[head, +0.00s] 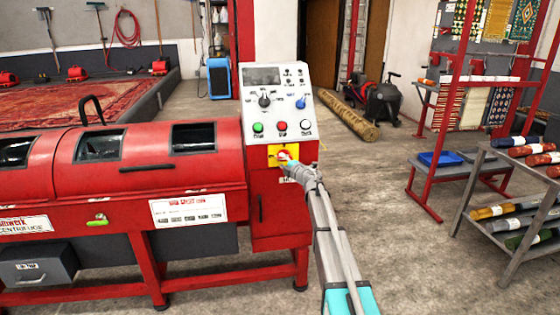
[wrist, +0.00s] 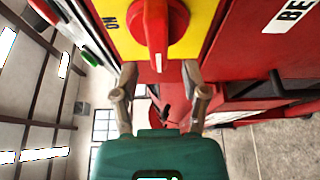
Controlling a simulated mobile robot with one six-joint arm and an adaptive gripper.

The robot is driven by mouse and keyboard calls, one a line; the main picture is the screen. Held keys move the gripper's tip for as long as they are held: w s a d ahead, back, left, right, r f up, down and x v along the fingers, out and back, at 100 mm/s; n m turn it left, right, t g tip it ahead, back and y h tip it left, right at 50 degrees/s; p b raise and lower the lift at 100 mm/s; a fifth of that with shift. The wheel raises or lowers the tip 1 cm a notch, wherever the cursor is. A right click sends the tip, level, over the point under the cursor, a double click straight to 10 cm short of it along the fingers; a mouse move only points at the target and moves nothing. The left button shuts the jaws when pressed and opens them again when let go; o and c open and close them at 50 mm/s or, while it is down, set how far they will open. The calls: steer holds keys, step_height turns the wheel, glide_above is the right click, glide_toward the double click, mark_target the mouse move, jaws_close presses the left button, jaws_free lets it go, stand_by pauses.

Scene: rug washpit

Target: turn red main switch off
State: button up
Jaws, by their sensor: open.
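The red main switch is a rotary knob (wrist: 155,28) on a yellow plate (wrist: 198,22), at the top of the wrist view. Its grip runs up and down in that picture, and an ON mark shows at its left. In the head view the yellow plate (head: 273,161) is on the front of the red machine's control cabinet, below the button panel. My gripper (wrist: 160,70) is open, with one finger on each side of the knob's lower end in the picture. No finger contact is clear. In the head view my gripper (head: 288,163) partly covers the switch.
The control panel (head: 278,105) above has dials and green, red and white buttons. The red centrifuge (head: 110,165) extends left. A rack of rolled rugs (head: 500,210) and a red frame (head: 425,195) stand right. Concrete floor (head: 420,265) is open between them.

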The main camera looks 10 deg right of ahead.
steer(key=v, duration=0.8)
steer(key=shift+s+d, duration=0.2)
steer(key=shift+s, duration=0.15)
